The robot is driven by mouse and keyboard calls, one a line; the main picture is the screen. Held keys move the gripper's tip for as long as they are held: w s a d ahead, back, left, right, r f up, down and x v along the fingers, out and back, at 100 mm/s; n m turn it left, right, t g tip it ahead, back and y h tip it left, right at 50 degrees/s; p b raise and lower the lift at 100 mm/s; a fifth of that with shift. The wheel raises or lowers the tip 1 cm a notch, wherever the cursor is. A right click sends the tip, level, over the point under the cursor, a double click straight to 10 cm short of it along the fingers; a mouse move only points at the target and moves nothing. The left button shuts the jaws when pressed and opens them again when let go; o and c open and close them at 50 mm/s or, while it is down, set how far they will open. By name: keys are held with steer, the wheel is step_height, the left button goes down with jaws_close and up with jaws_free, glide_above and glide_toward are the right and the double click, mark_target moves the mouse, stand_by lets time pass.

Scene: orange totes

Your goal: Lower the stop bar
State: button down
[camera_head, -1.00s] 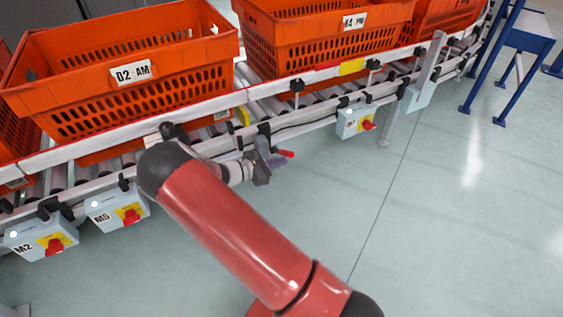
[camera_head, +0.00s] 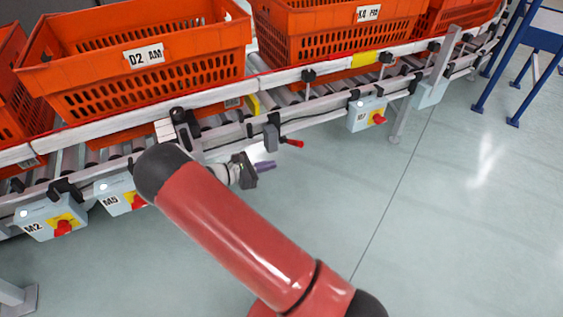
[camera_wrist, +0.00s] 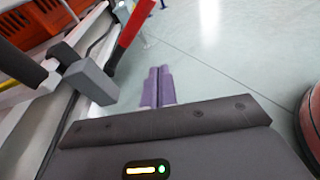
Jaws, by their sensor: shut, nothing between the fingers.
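A lever with a red handle (camera_head: 291,142) and a grey block (camera_head: 271,137) sits on the conveyor's front side rail. The red handle (camera_wrist: 135,24) and grey block (camera_wrist: 90,82) also show at the upper left of the wrist view. A yellow bar (camera_head: 253,105) stands across the rollers in the gap between two totes; it may be the stop bar, and its height is hard to tell. My gripper (camera_head: 267,166), with purple fingers, is just below the lever in the head view, apart from it. Its fingers (camera_wrist: 158,86) are shut together and empty in the wrist view.
An orange tote marked D2 AM (camera_head: 205,80) and another orange tote (camera_head: 335,35) stand on the conveyor. Grey control boxes with red knobs, such as M2 (camera_head: 50,217), hang along its front.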

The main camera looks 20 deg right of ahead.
steer(key=shift+w+v, duration=0.15)
steer(key=shift+v, duration=0.9)
steer(key=shift+w+v, duration=0.15)
steer(key=shift+v, duration=0.9)
steer(key=shift+f, duration=0.1)
